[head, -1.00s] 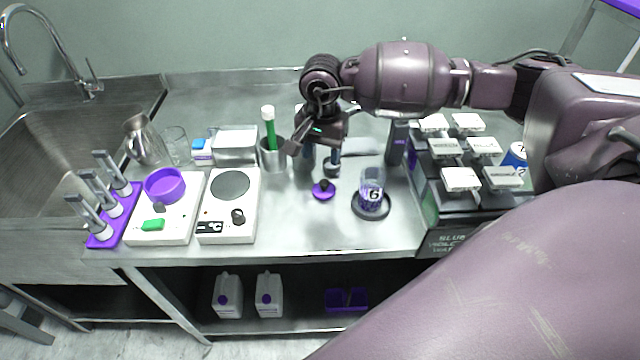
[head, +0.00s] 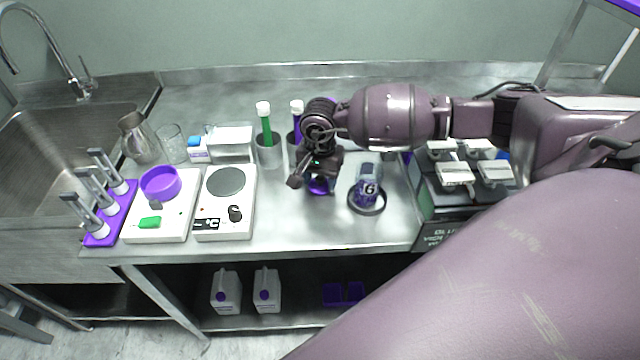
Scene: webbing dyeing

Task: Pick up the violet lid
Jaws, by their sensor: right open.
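The violet lid (head: 319,187) lies on the steel bench, mostly hidden under my right gripper; only part of its violet disc shows. My right gripper (head: 314,184) is open and pointed down, with its fingers around or just above the lid. I cannot tell whether the fingers touch it. My left gripper is not in view.
A jar marked 6 (head: 367,192) stands on a dark round base just right of the gripper. A hotplate (head: 226,203) and a scale with a violet dish (head: 160,184) sit to the left.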

